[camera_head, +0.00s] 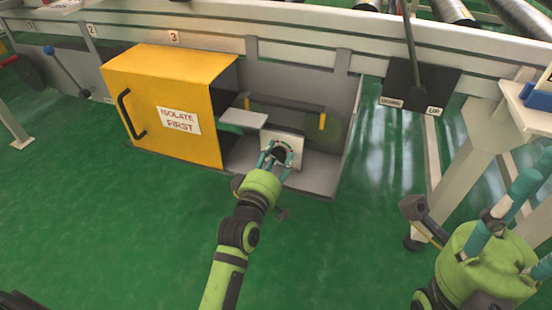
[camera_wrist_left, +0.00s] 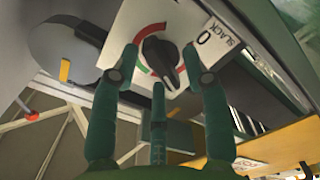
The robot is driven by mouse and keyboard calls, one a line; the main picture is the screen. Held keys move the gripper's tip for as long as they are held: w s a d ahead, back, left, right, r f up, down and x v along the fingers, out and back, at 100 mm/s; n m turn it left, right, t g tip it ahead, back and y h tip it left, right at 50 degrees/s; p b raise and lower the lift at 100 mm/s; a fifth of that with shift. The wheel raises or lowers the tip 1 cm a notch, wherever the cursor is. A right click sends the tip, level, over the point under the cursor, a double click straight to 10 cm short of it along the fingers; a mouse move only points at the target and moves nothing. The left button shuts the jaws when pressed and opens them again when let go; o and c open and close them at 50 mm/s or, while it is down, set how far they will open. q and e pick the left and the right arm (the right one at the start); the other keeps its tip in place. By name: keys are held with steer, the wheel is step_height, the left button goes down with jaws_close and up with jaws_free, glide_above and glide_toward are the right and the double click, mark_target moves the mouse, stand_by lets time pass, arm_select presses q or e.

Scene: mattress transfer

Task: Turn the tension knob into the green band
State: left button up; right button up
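The black tension knob (camera_wrist_left: 162,55) sits on a pale dial plate with a red arc above it and a little green at its lower left. A label beside it reads "0 SLACK" (camera_wrist_left: 212,42). The knob also shows in the head view (camera_head: 279,153). My left gripper (camera_head: 274,160) is at the dial, its teal fingers spread around the knob. In the left wrist view the fingers (camera_wrist_left: 158,66) stand apart with gaps to the knob; contact is not clear. My right gripper (camera_head: 515,205) is open and empty at the right, fingers spread.
A yellow guard box (camera_head: 165,105) marked "ISOLATE FIRST" stands open left of the dial. A grey shelf plate (camera_head: 243,118) is just above. A black lever panel (camera_head: 420,85) is to the right. A white frame leg (camera_head: 463,175) stands near my right gripper. Green floor is clear in front.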

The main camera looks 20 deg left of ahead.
arm_select(q)
jaws_close()
